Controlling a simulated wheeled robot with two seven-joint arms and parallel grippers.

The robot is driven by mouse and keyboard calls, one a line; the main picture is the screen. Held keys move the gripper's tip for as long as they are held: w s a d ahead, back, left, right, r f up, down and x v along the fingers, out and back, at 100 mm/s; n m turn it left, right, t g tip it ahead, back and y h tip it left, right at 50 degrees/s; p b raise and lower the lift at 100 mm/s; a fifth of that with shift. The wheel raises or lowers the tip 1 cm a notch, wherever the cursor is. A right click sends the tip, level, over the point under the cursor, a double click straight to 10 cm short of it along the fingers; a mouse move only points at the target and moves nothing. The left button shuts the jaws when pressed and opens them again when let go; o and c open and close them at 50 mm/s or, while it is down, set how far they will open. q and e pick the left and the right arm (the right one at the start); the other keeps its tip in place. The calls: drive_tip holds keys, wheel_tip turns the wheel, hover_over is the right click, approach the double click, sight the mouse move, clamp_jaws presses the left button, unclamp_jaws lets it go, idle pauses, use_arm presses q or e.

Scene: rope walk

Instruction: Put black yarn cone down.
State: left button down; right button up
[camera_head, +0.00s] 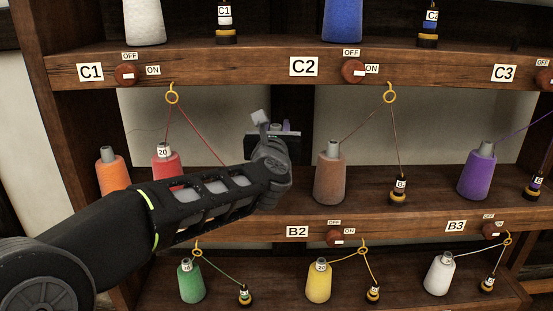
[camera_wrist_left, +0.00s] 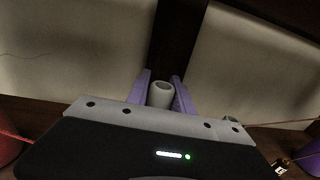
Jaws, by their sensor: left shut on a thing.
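My left gripper (camera_head: 276,132) reaches in from the left in front of the middle shelf, between the red and brown cones. In the left wrist view its two purple fingers (camera_wrist_left: 161,92) are shut on a pale grey tube end (camera_wrist_left: 161,95), which fits the top of the black yarn cone. The cone's dark body is hidden by the gripper and arm, so I cannot tell whether it touches the shelf (camera_head: 420,207). My right gripper is in neither view.
An orange cone (camera_head: 112,172) and a red cone (camera_head: 165,165) stand left, partly behind my arm. A brown cone (camera_head: 330,178) stands close right, with a bobbin (camera_head: 398,190) and a purple cone (camera_head: 477,175) beyond. Threads run through yellow guides (camera_head: 390,97). Knobs line the shelf edges.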

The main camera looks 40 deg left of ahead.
use_arm(q)
wheel_tip(320, 180, down, 5)
drive_tip(key=shift+b, duration=0.85)
drive_tip(key=c, duration=1.1)
unclamp_jaws()
drive_tip(key=shift+s+d, duration=0.1)
drive_tip(key=v, duration=1.1)
drive_tip(key=shift+s+d+p, duration=0.2)
drive_tip(key=shift+s+p, duration=0.15)
drive_tip(key=shift+p, duration=0.05)
